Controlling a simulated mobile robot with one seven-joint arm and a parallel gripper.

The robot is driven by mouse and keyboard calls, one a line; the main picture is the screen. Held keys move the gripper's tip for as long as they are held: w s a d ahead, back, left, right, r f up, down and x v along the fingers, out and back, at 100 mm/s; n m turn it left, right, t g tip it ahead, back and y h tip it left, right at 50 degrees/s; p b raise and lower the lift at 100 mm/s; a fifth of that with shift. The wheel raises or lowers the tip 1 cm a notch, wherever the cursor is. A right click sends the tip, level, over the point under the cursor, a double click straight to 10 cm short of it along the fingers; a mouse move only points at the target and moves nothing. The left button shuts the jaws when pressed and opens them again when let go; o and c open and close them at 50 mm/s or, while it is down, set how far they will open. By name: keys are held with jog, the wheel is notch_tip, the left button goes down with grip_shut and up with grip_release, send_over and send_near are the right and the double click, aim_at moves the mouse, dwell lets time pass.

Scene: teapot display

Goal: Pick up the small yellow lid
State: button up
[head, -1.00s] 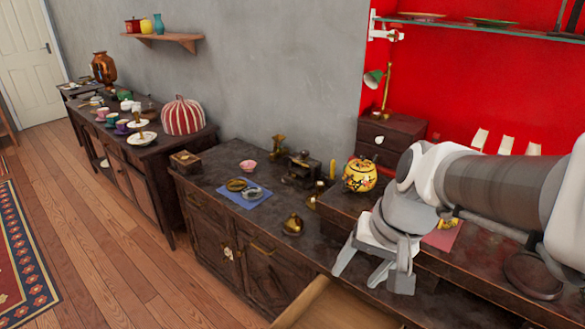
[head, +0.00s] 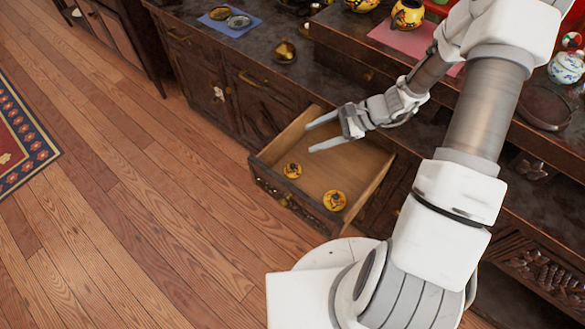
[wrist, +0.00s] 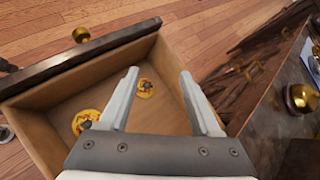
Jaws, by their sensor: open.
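Two yellow lids with dark patterns lie apart on the floor of an open wooden drawer (head: 345,160). The smaller yellow lid (head: 292,170) is near the drawer's front left corner. The larger yellow lid (head: 334,200) is to its right. In the wrist view the small lid (wrist: 146,88) shows between my fingers, nearer the left one, and the larger lid (wrist: 86,121) is left of that finger. My gripper (head: 314,135) is open and empty, above the drawer toward its back, apart from both lids.
The drawer's front panel (wrist: 80,65) and side walls enclose the lids. Above is the dark cabinet top, with a brass piece (head: 285,51), a blue cloth (head: 240,30) with dishes, and a yellow teapot (head: 407,14) near a pink cloth (head: 385,36). Wooden floor in front is clear.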

aim_at(293, 169)
jog(key=f+m+t+b, duration=0.1)
jog(key=f+m, duration=0.1)
jog(key=f, duration=0.3)
jog(key=f+m+t+y+b, duration=0.1)
jog(key=f+m, duration=0.1)
jog(key=f, duration=0.3)
jog(key=f+m, duration=0.2)
jog(key=f, duration=0.3)
jog(key=shift+w+f+m+t+b, duration=0.1)
jog(key=shift+w+m+t+b, duration=0.1)
jog(key=shift+m+t+b, duration=0.15)
jog(key=shift+a+f, duration=0.2)
jog(key=shift+f, duration=0.05)
jog(key=b+x, duration=0.2)
jog(key=x, duration=0.5)
grip_shut()
